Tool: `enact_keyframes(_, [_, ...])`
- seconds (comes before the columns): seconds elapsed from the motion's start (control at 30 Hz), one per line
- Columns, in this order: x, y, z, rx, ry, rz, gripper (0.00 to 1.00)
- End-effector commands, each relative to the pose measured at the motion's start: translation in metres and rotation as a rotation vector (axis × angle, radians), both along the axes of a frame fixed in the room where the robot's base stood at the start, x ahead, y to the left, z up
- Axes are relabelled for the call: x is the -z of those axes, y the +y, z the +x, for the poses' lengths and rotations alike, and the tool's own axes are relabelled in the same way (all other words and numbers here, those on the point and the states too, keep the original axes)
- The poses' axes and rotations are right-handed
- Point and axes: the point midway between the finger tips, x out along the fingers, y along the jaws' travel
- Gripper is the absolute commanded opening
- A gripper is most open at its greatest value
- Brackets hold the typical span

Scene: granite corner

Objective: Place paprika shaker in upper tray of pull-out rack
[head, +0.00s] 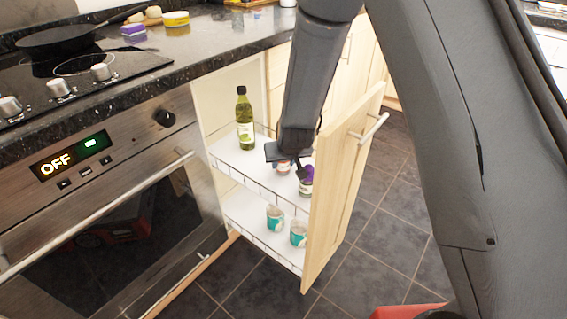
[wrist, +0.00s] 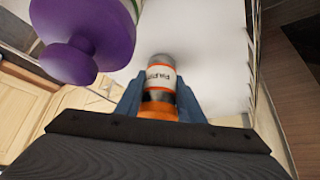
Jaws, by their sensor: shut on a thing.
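The paprika shaker (wrist: 160,76) has a white label with partly readable lettering, a grey far end and an orange end nearer my wrist. My gripper (wrist: 159,104) is shut on it, one blue-grey finger on each side. In the head view my gripper (head: 285,157) is over the upper tray (head: 232,154) of the pull-out rack, and the shaker (head: 283,168) shows just below the fingers. I cannot tell whether its base touches the tray. A purple-topped container (head: 306,184) stands close beside it; its purple top (wrist: 92,40) is large at upper left in the wrist view.
A green oil bottle (head: 244,120) stands at the back of the upper tray. Two teal-and-white cans (head: 275,218) are in the lower tray (head: 240,208). The wooden rack front (head: 335,190) is close on the right, the oven (head: 110,190) on the left.

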Motion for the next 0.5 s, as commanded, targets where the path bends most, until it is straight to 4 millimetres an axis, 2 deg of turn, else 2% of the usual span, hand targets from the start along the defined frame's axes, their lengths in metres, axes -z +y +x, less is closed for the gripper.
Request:
enact_keyframes(0.17, [0.0030, -0.0002, 0.0000, 0.000, 0.000, 0.000, 0.10])
enact_keyframes(0.2, [0.0032, -0.0002, -0.0001, 0.000, 0.001, 0.000, 0.38])
enact_keyframes(0.3, [0.0028, -0.0003, -0.0003, 0.000, 0.001, 0.000, 0.54])
enact_keyframes(0.5, [0.0027, -0.0003, -0.0003, 0.000, 0.001, 0.000, 0.54])
